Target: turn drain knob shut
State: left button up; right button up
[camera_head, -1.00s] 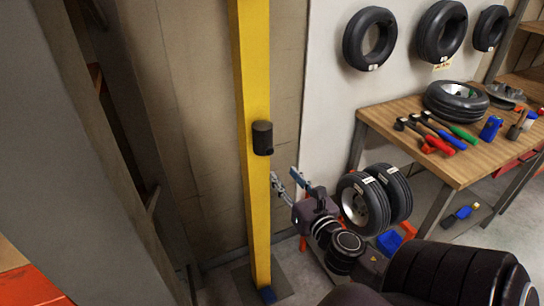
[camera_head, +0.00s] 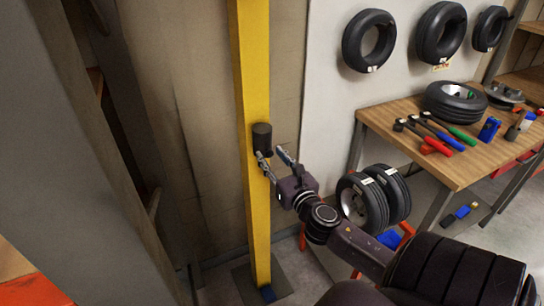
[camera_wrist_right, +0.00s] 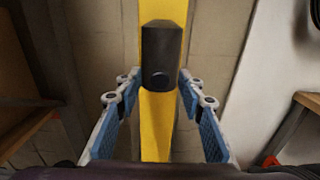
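A black cylindrical unit (camera_head: 262,136) is mounted on a yellow post (camera_head: 257,215). It also shows in the right wrist view (camera_wrist_right: 161,45). A small round dark knob (camera_wrist_right: 158,77) is low on its front face in that view. My right gripper (camera_head: 272,157) is open, with its fingertips just below and beside the unit. In the right wrist view its two blue-padded fingers (camera_wrist_right: 158,84) stand left and right of the knob, with a gap on each side. My left gripper is out of view.
A workbench (camera_head: 420,158) with hammers, a wheel and other tools stands at the right. Tyres (camera_head: 370,40) hang on the wall, and two wheels (camera_head: 362,202) stand below. A grey column (camera_head: 85,200) fills the left side.

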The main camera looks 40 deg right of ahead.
grip_shut()
